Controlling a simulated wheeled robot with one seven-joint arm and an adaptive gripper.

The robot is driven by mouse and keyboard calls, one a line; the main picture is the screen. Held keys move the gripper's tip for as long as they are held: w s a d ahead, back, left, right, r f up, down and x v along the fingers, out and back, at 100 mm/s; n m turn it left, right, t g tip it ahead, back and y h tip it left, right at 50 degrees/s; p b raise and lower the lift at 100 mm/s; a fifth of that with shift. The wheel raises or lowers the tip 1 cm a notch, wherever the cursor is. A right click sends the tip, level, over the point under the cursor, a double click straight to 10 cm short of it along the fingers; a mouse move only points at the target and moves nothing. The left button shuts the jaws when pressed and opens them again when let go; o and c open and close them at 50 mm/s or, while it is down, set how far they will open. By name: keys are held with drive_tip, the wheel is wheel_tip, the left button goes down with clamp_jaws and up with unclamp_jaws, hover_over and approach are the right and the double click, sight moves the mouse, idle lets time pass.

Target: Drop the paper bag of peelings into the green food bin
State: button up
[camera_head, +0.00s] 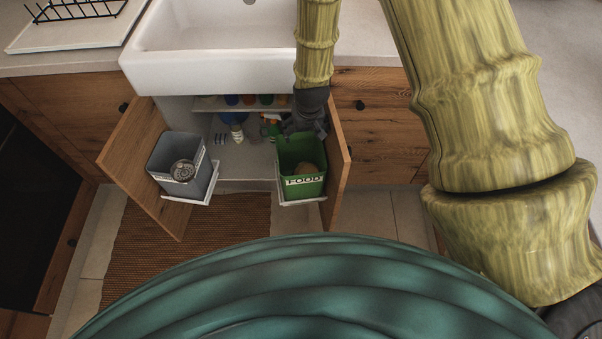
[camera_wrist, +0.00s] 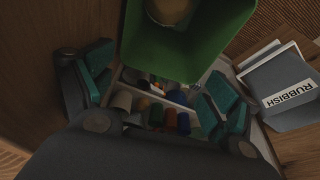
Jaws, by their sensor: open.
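The green food bin (camera_head: 288,158), labelled FOOD, sits on a white pull-out carrier on the inside of the right cabinet door. A tan-brown rounded thing (camera_head: 306,169), which looks like the paper bag, lies inside it. In the wrist view the green bin (camera_wrist: 190,48) fills the top, with the tan thing (camera_wrist: 168,11) inside. My gripper (camera_head: 303,130) is over the back edge of the green bin. In the wrist view its two fingers (camera_wrist: 160,90) are wide apart with nothing between them.
A grey rubbish bin (camera_head: 166,155) with a round grey item in it hangs on the left open door (camera_head: 140,150). It also shows in the wrist view (camera_wrist: 285,75). Bottles and coloured containers (camera_head: 240,100) stand under the white sink (camera_head: 205,65). The right door (camera_head: 338,155) is close beside my gripper.

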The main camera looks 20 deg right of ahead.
wheel_tip(320, 180, up, 7)
drive_tip(key=shift+r, duration=0.15)
idle(0.4)
